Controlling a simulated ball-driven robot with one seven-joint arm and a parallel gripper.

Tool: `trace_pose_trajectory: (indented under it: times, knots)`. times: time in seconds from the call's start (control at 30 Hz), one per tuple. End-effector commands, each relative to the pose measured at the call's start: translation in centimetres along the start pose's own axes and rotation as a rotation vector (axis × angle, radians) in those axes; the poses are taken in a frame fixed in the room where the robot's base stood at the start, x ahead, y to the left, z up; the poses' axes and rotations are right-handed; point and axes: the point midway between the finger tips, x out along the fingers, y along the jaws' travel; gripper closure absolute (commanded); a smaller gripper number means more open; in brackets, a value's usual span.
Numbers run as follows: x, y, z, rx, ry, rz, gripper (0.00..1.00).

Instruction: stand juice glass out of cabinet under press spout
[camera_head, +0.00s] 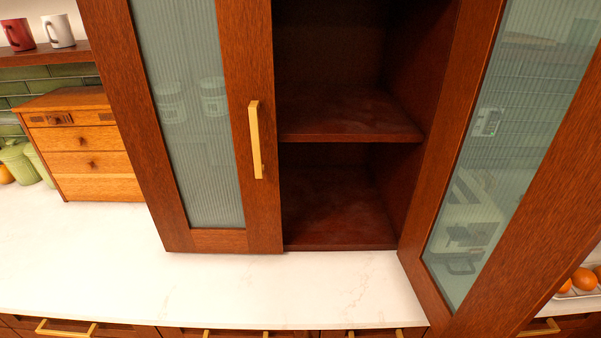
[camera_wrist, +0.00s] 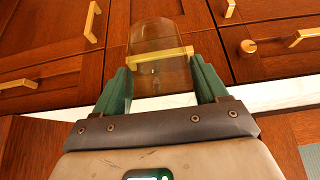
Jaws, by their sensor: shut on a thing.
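My gripper (camera_wrist: 161,72) shows only in the wrist view, its two green fingers shut on the sides of a clear juice glass (camera_wrist: 157,42). The glass is see-through, with drawer fronts and a brass handle visible through it. The cabinet (camera_head: 340,205) in the head view has its right door (camera_head: 560,180) swung open. The shelf parts in view are bare. A pale machine (camera_head: 468,215) shows blurred through the ribbed glass of that door; I cannot tell if it is the press. No spout shows clearly.
The left cabinet door (camera_head: 205,120) is shut, with jars dimly behind its glass. The white counter (camera_head: 90,255) is clear at left and front. A wooden drawer box (camera_head: 95,150), green canisters (camera_head: 20,160) and mugs (camera_head: 58,31) are at left. Oranges (camera_head: 584,279) lie at far right.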

Motion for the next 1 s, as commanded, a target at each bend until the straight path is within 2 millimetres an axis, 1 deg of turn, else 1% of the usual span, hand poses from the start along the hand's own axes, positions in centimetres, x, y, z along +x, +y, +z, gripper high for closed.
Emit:
trace_pose_trajectory:
  times: [0.03, 0.07, 0.1, 0.3, 0.4, 0.57, 0.9, 1.0]
  knots:
    - [0.2, 0.3, 1.5, 0.005, -0.005, 0.002, 0.64]
    - [1.2, 0.2, 1.6, 0.005, 0.001, 0.001, 0.64]
    - [1.8, 0.1, 1.8, 0.005, 0.002, 0.0, 0.64]
    - [3.9, 0.1, 2.9, 0.005, 0.002, 0.0, 0.64]
    - [4.6, 0.1, 3.3, 0.005, 0.002, 0.0, 0.64]
    - [4.9, 0.1, 3.5, 0.003, 0.001, 0.0, 0.64]
    - [4.8, 0.2, 3.4, 0.008, 0.003, 0.003, 0.64]
    - [4.7, -0.1, 3.3, 0.002, 0.004, 0.0, 0.64]
